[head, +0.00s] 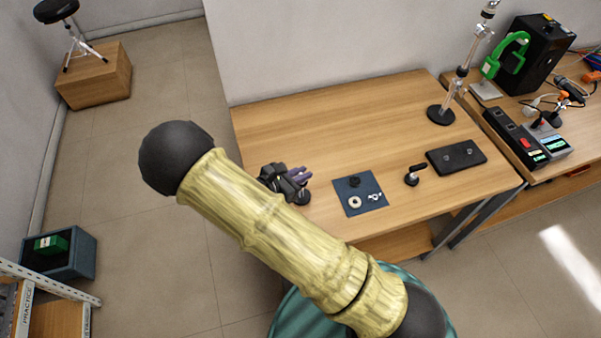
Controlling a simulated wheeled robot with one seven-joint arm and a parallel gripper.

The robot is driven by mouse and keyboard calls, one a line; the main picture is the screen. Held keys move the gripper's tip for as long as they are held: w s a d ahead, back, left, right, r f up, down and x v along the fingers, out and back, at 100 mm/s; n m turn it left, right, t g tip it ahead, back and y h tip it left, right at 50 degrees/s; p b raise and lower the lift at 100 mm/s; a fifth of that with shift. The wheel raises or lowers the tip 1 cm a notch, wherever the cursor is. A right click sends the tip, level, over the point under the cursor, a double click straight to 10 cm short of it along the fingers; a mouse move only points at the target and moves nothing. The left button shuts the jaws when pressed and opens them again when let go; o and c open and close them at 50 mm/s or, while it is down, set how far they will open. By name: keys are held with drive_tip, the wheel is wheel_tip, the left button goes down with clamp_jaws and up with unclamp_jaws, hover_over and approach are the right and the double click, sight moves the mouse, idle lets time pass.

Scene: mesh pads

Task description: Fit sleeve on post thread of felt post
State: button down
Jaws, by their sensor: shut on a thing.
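My gripper (297,179) is over the left part of the wooden table, with dark and purplish parts showing. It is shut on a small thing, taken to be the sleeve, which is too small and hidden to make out. A black round base (303,198) shows just below and beside the gripper. It may belong to the felt post, but its upper part and thread are hidden. I cannot tell whether the held thing touches the post.
A blue mat (343,205) holds a cream ring (355,202), a dark round piece (354,182) and small metal parts. The table's (330,110) back left is clear.

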drive_tip(key=shift+d, duration=0.1)
drive_tip(key=c, duration=1.3)
unclamp_jaws()
drive_tip(key=shift+c, duration=0.2)
drive_tip(key=b+v, duration=0.3)
drive_tip(key=v, duration=1.4)
drive_tip(key=shift+a, duration=0.25)
drive_tip(key=shift+d, duration=0.1)
